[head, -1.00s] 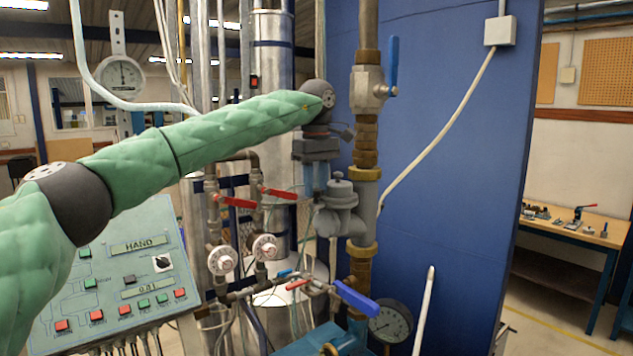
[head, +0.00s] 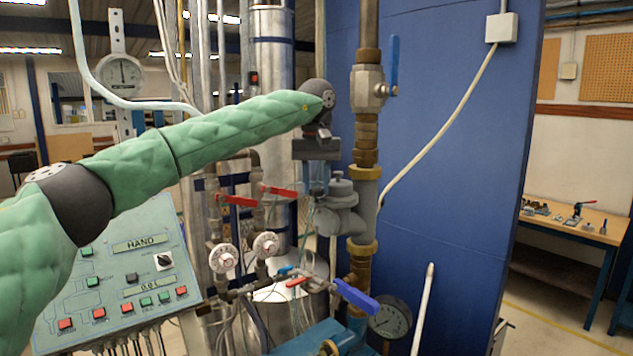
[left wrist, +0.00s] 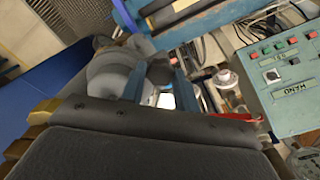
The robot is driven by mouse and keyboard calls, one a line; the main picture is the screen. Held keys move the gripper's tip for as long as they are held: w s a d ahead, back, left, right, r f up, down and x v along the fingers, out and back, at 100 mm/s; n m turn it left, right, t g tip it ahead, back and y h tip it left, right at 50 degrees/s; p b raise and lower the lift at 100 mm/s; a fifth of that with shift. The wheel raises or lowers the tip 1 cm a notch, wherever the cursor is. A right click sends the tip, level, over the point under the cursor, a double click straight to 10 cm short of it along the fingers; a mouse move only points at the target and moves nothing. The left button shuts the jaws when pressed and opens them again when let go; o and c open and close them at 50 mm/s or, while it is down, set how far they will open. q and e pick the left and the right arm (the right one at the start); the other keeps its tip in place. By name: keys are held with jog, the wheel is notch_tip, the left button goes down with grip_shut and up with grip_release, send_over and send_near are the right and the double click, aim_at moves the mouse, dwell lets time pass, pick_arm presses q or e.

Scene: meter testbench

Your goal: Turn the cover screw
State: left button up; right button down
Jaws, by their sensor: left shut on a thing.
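A grey cast meter body (head: 338,215) with a small round cap (head: 339,178) on top is fitted beside the brass-jointed vertical pipe. In the left wrist view, the blue fingers (left wrist: 158,88) flank a grey part next to the rounded grey body (left wrist: 112,72). My right gripper is not in view.
A blue-handled valve (head: 372,90) is up the pipe to the right. Red levers (head: 235,200), a blue lever (head: 356,298) and a pressure gauge (head: 390,318) are lower down. The control panel (head: 110,270) is at left. The blue wall panel (head: 450,200) leaves free room right.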

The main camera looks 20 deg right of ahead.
aim_at(317, 188)
pick_arm(q)
jog(key=shift+r+m, duration=0.1)
jog(key=shift+m, duration=0.2)
jog(key=o, duration=0.9)
jog(key=shift+o, duration=0.4)
jog(key=shift+w, duration=0.1)
jog(key=shift+r, duration=0.1)
jog(key=shift+r+b, duration=0.8)
jog(key=shift+r, duration=0.1)
notch_tip(317, 188, up, 5)
jog(key=shift+f+b, duration=0.2)
jog(key=shift+b, duration=0.6)
jog(key=shift+r, duration=0.5)
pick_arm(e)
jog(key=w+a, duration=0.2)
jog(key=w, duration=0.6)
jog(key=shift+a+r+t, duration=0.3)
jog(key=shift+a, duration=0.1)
